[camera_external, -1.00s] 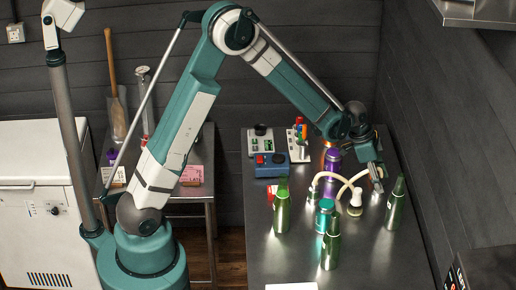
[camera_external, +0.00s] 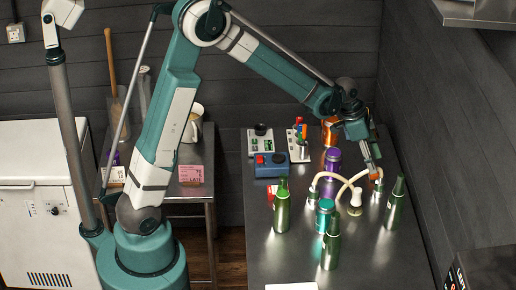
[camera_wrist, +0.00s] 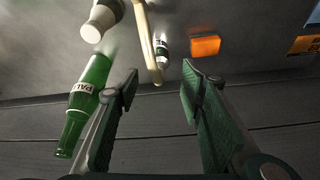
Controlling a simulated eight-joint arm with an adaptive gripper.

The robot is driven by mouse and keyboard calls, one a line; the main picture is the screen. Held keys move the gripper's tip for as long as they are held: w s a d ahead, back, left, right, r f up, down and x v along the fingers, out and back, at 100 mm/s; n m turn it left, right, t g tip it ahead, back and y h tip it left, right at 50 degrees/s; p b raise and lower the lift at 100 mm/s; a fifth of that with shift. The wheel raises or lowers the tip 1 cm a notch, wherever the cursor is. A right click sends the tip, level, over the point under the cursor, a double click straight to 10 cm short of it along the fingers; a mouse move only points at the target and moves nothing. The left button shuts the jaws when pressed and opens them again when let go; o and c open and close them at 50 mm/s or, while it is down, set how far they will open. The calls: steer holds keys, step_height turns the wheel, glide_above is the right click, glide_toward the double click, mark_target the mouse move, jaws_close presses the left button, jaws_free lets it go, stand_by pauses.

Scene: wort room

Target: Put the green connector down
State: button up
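A pale hose (camera_external: 328,175) lies on the metal table, with small metal-looking fittings at its ends. The right-hand fitting (camera_external: 377,186) stands on the table just below my gripper (camera_external: 372,160). In the wrist view, a small dark green and white piece (camera_wrist: 161,46), likely the green connector, stands beside the hose (camera_wrist: 148,42). My gripper's fingers (camera_wrist: 160,95) are spread apart with nothing between them, and the connector is beyond their tips. The exact contact of connector and table is too small to tell.
Green bottles (camera_external: 282,207) stand around the hose, one right of it (camera_external: 395,203). A teal jar (camera_external: 325,213), a purple jar (camera_external: 332,161) and a cream-topped piece (camera_external: 355,201) are close by. An orange block (camera_wrist: 205,45) lies near the connector.

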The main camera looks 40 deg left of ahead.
stand_by(0.7)
steer(key=s+a+r+n+t+y, duration=0.15)
steer(key=s+a+r+n, duration=0.35)
steer(key=s+a+r, duration=1.1)
steer(key=s+a+n+t+y, duration=0.1)
steer(key=s+a+n, duration=0.2)
steer(key=s+a, duration=0.3)
steer(key=s+a+n+t+y, duration=0.1)
steer(key=s+a, duration=0.5)
steer(key=s, duration=0.8)
steer(key=shift+a+r+n+t, duration=0.35)
steer(key=shift+n+t, duration=0.2)
steer(key=shift+n, duration=0.45)
steer(key=shift+o, duration=0.2)
